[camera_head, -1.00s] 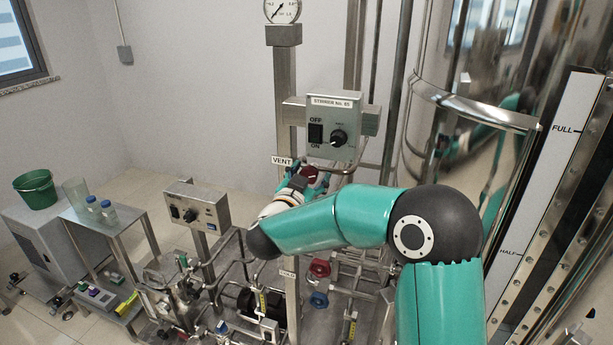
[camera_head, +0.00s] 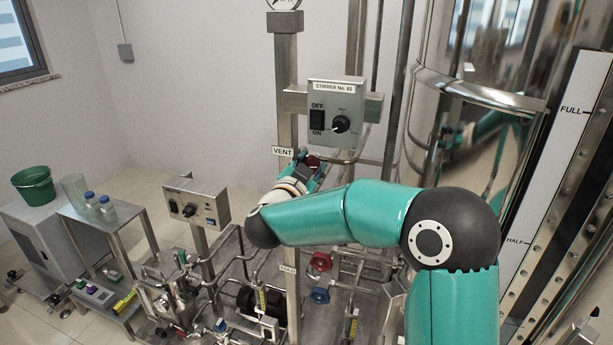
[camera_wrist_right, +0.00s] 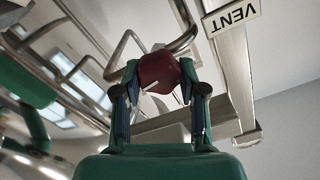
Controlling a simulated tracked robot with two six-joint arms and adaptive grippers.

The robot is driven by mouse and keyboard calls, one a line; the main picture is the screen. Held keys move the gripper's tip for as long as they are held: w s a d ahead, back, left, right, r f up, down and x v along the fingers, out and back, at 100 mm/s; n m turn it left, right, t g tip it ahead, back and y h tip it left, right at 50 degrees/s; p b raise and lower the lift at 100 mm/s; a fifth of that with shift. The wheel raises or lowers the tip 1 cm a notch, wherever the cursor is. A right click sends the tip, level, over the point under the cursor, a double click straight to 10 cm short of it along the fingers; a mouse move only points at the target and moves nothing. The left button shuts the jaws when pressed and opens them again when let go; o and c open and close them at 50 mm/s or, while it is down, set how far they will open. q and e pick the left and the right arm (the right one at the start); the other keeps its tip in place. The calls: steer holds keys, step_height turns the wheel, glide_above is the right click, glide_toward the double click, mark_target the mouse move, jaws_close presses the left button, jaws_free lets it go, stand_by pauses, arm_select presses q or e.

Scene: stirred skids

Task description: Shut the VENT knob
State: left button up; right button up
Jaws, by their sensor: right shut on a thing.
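The VENT knob is dark red. In the head view the knob (camera_head: 313,161) shows only partly behind my right gripper (camera_head: 309,168), just right of the VENT label (camera_head: 283,152). In the right wrist view the knob (camera_wrist_right: 160,72) sits between the two fingers of my right gripper (camera_wrist_right: 158,85), which are shut on it from both sides. The VENT label (camera_wrist_right: 233,14) hangs upside down in that view, to the right of the knob. How far the knob is turned cannot be told. My left gripper is not in view.
The stirrer box (camera_head: 336,112) stands just above the VENT knob. Another red knob (camera_head: 320,262) and a blue knob (camera_head: 319,296) are lower on the pipes. A large steel tank (camera_head: 480,110) is close on the right. A control box (camera_head: 196,206) stands left of my forearm.

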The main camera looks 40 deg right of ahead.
steer(key=m+b, duration=1)
steer(key=f+m+b, duration=0.1)
steer(key=m+b, duration=0.3)
steer(key=b, duration=0.1)
steer(key=shift+s+d+m+b, duration=0.3)
steer(key=shift+m, duration=0.1)
steer(key=m+b, duration=0.3)
steer(key=m, duration=0.1)
steer(key=shift+m+b, duration=0.75)
steer(key=shift+m, duration=0.05)
steer(key=o, duration=1.1)
steer(key=shift+w+d, duration=0.1)
steer(key=shift+o, duration=0.2)
steer(key=shift+a, duration=0.2)
